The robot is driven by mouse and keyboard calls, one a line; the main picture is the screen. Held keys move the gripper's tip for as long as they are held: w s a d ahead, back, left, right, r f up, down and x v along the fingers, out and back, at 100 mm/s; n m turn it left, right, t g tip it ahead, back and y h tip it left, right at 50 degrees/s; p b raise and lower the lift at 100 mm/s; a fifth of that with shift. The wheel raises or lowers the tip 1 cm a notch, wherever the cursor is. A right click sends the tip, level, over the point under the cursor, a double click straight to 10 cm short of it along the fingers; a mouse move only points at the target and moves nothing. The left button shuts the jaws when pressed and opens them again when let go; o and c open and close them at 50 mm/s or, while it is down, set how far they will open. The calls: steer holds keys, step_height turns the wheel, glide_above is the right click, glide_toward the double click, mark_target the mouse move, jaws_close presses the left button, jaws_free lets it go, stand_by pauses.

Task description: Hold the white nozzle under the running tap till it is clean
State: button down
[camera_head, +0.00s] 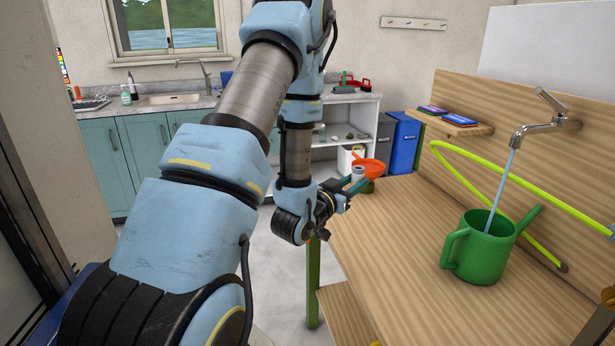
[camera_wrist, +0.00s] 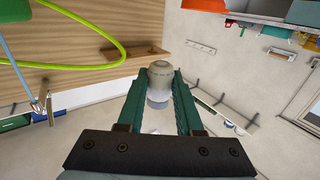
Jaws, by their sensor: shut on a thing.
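My gripper (camera_head: 352,188) is shut on the white nozzle (camera_head: 357,173), off the left edge of the wooden counter. In the wrist view the nozzle (camera_wrist: 160,76) sits between the two green fingers (camera_wrist: 160,100). It looks greyish white; I cannot tell how dirty it is. The metal tap (camera_head: 545,127) on the wooden back panel is at the right of the head view, well apart from the nozzle. A blue water stream (camera_head: 501,190) runs from it into a green watering can (camera_head: 484,252) on the counter. The tap also shows at the left of the wrist view (camera_wrist: 42,97).
The wooden counter (camera_head: 400,240) is clear left of the can. A yellow-green hose (camera_head: 520,183) loops along the back panel behind the can. A small ledge (camera_head: 452,124) holds flat coloured items. An orange dish-like thing (camera_head: 374,166) shows behind my gripper.

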steer(key=s+d+r+m+g+h+p, duration=0.1)
steer(key=s+d+r+m+g+h, duration=0.2)
steer(key=s+d+g, duration=0.6)
steer(key=s+d+r+m+g+h+p, duration=0.1)
steer(key=s+d+m+g+h, duration=0.15)
steer(key=s+d+m, duration=0.75)
steer(key=shift+w+d+n+g+p, duration=0.1)
steer(key=shift+w+d+n+p, duration=0.15)
steer(key=shift+w+d+n, duration=0.85)
steer(key=shift+w+d+n+g+p, duration=0.2)
steer(key=shift+w+d+n, duration=0.3)
steer(key=shift+d, duration=1.15)
steer(key=shift+w+d+n+g+p, duration=0.1)
steer(key=shift+w+d+n+p, duration=0.15)
steer(key=shift+w+d+n, duration=0.85)
steer(key=shift+s+d+m, duration=0.25)
steer(key=shift+d+m, duration=0.05)
steer(key=shift+m, duration=0.1)
